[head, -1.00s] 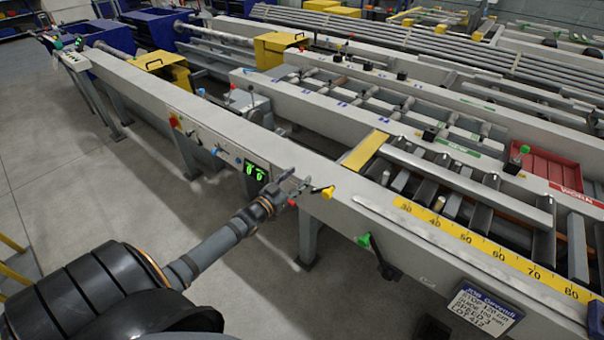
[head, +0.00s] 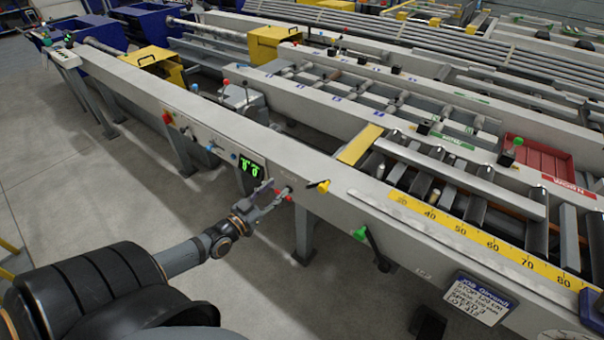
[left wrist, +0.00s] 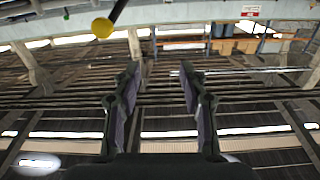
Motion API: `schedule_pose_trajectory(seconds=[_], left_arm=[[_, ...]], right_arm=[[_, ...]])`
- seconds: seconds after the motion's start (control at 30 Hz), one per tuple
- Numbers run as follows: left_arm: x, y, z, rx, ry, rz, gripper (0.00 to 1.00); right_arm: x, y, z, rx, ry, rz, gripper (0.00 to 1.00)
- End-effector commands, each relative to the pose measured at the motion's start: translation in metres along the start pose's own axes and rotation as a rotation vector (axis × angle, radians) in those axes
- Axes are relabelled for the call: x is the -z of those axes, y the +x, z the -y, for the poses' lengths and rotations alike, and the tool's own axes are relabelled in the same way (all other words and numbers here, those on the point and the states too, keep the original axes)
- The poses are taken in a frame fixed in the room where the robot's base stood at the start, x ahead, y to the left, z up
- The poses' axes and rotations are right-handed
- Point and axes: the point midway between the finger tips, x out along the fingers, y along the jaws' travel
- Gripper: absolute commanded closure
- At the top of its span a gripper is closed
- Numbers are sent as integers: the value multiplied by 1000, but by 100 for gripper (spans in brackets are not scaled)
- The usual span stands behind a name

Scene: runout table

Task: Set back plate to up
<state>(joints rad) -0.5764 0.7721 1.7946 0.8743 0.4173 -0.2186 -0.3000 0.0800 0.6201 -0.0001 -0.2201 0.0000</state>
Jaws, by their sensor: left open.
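No part carries a readable back plate label, so I cannot tell which one it is. A lever with a yellow knob (head: 322,186) stands on the front face of the long grey beam (head: 215,125). Its knob points right and slightly up. My left gripper (head: 268,194) is open and empty, in front of the beam and left of that knob, apart from it. In the left wrist view, the two fingers (left wrist: 157,90) are spread with nothing between them. A yellow ball (left wrist: 102,27) on a dark rod shows above and left of them. My right gripper is not in view.
A green-knobbed lever (head: 361,234) hangs on the beam to the right. A green digital display (head: 251,169) and small red and blue controls are to the left. A yellow scale (head: 480,240) and a job card (head: 478,301) lie farther right. Clear floor lies in front.

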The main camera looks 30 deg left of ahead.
Motion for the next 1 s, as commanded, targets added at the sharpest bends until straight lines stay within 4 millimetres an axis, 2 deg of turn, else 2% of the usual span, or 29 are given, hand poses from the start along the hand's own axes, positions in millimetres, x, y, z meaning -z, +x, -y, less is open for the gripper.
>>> schedule_pose_trajectory(seconds=[0.03,0.07,0.17,0.27,0.4,0.5,0.6,0.67,0.87,1.0], left_arm=[[1,1,-7,-24,72,-6,68],[1,1,-13,-47,144,-11,72],[2,2,-42,-151,498,-46,86],[-4,0,-72,-257,929,-99,100],[-18,-3,-99,-364,1466,-182,100],[-26,-4,-107,-408,1740,-230,100],[-30,-5,-111,-430,1898,-261,100],[-32,-5,-112,-436,1941,-269,100],[-32,-3,-113,-435,1958,-273,100],[-32,7,-116,-428,1955,-275,100]], right_arm=[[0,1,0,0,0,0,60],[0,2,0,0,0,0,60],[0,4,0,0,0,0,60],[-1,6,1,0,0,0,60],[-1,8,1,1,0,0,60],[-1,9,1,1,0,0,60],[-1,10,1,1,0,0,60],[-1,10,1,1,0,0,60],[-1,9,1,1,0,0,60],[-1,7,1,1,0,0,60]])
